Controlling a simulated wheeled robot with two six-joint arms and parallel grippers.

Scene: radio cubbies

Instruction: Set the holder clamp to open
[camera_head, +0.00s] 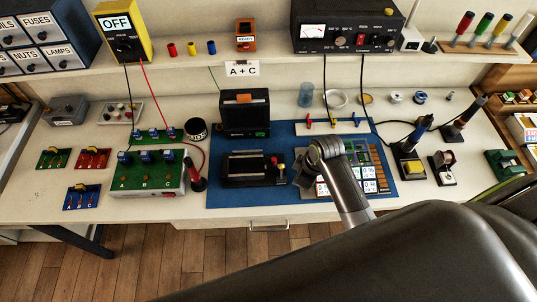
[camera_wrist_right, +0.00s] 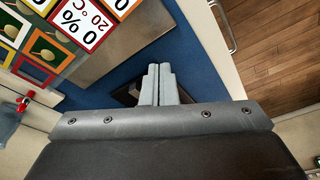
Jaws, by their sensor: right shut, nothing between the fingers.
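The holder (camera_head: 246,167) is a black cradle on the blue mat in the head view, with a knob or lever with yellow and red parts (camera_head: 281,168) at its right end. Whether its clamp is open or shut is too small to tell. My right gripper (camera_head: 307,178) is just right of the holder, partly hidden by my own arm. In the right wrist view its fingers (camera_wrist_right: 158,82) are together and empty above the blue mat (camera_wrist_right: 197,75). A dark shape (camera_wrist_right: 129,93) shows beside the fingertips; I cannot tell what it is. My left gripper is not in view.
A black radio (camera_head: 245,113) stands behind the holder. A green board with blue terminals (camera_head: 148,173) lies to the left. Marked cards (camera_wrist_right: 85,22) lie beside the gripper. A soldering iron stand (camera_head: 410,165) is at right. The front table edge is close.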

